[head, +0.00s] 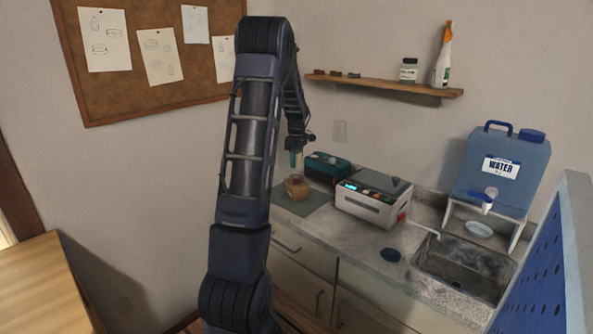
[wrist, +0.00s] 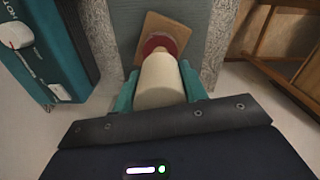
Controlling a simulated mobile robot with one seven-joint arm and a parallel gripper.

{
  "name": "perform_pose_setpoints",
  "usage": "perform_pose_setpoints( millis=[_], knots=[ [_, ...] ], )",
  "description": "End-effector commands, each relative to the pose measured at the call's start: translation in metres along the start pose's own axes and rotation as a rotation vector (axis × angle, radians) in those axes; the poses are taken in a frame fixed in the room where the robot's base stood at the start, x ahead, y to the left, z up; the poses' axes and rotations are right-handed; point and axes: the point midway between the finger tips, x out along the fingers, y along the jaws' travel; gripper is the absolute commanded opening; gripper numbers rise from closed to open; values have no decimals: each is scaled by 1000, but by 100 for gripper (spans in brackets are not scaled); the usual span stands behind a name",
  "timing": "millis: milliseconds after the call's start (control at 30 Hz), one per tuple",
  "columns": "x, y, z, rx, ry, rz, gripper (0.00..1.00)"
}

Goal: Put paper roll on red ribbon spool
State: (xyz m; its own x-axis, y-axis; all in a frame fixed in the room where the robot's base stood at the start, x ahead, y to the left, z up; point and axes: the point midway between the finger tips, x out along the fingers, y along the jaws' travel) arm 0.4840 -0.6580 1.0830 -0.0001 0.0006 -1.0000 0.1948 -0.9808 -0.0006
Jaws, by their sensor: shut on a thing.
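My gripper (wrist: 155,90) is shut on the cream paper roll (wrist: 162,82), with a teal finger on each side of it in the wrist view. The red ribbon spool (wrist: 150,46) shows just past the far end of the roll, on a tan square board. The roll hides part of the spool. I cannot tell whether roll and spool touch. In the head view my gripper (head: 296,160) points down over the left end of the counter, above the small tan and reddish spool area (head: 297,187); the roll is hard to make out there.
A teal machine (head: 327,168) stands close behind my gripper, and a white device with a grey lid (head: 372,200) stands to the right. A grey mat (head: 313,203) lies under the spool area.

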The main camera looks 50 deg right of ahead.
Motion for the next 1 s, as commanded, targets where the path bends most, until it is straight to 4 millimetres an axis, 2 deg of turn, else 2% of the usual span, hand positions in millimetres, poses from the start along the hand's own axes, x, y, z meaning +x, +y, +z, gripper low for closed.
perform_pose_setpoints(
  millis=[167, 433, 833, 867, 967, 1000],
  knots=[
    [9, 0, 0, 0, 0, -1, 18],
    [43, 0, 1, -1, -1, -1, 18],
    [47, 0, 0, -1, 0, 1, 18],
    [48, 0, 0, -1, 0, 1, 45],
    [47, 0, 0, -1, 0, 1, 64],
    [47, 0, 0, -1, 0, 1, 64]
  ],
)
